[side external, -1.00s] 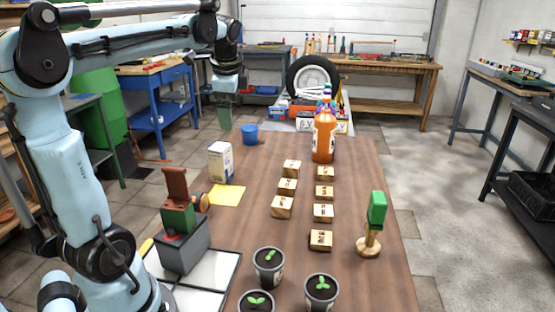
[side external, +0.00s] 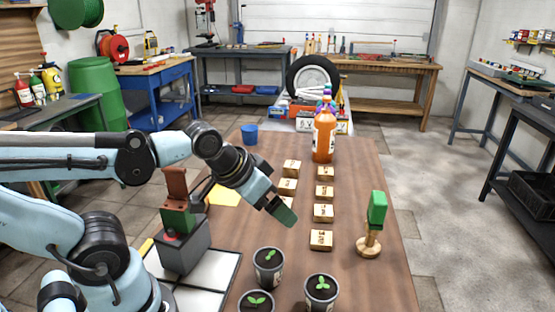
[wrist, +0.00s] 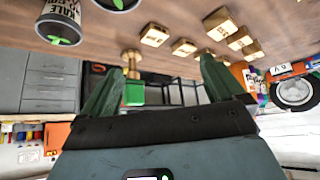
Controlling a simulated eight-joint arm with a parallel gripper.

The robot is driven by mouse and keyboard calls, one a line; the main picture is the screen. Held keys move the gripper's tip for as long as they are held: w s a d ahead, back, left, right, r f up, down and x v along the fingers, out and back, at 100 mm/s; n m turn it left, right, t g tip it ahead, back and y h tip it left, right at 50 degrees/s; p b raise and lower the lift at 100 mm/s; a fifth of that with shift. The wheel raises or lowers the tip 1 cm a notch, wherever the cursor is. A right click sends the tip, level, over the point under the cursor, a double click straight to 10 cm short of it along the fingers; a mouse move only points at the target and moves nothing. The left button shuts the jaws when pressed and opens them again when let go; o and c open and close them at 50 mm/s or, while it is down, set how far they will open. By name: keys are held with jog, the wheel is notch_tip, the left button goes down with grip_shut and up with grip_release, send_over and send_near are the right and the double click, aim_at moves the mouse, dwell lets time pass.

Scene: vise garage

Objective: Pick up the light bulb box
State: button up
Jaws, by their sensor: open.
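The light bulb box is not visible now; in the side external view my arm covers the spot beside the yellow sheet where a white and dark box stood. The wrist view does not show it either. My gripper (side external: 285,213) is low over the middle of the table, tilted down to the right, near the small wooden blocks. In the wrist view my gripper (wrist: 160,85) has its two green fingers apart with nothing between them.
Wooden blocks (side external: 323,212) stand in two rows. Potted seedlings (side external: 269,266) are at the front, a green-topped wooden stand (side external: 370,235) at right, an orange bottle (side external: 323,138) and blue cup (side external: 249,134) at the back. A vise-like device (side external: 182,235) stands at left.

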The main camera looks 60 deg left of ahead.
jog(key=w+a+n+g+y, duration=0.55)
jog(key=a+n, duration=0.35)
jog(key=a, duration=0.4)
jog(key=w+a+n+g+y, duration=0.45)
jog(key=w+a+n, duration=0.35)
jog(key=a, duration=0.4)
jog(key=shift+s+a+f+n+g+y, duration=0.15)
jog(key=shift+s+a+f+n+g, duration=0.95)
jog(key=shift+a, duration=1.35)
jog(key=shift+s+a+f+n+g+y, duration=0.2)
jog(key=shift+s+a+f+n+g, duration=0.45)
jog(key=shift+s+a+f+n, duration=1.35)
jog(key=shift+s+a+f+n+g+y, duration=0.15)
jog(key=shift+s+a+f+n+g, duration=0.6)
jog(key=shift+a, duration=2.15)
jog(key=shift+s+r+n, duration=0.15)
jog(key=shift+r+n, duration=0.1)
jog(key=c, duration=1)
jog(key=shift+c, duration=0.2)
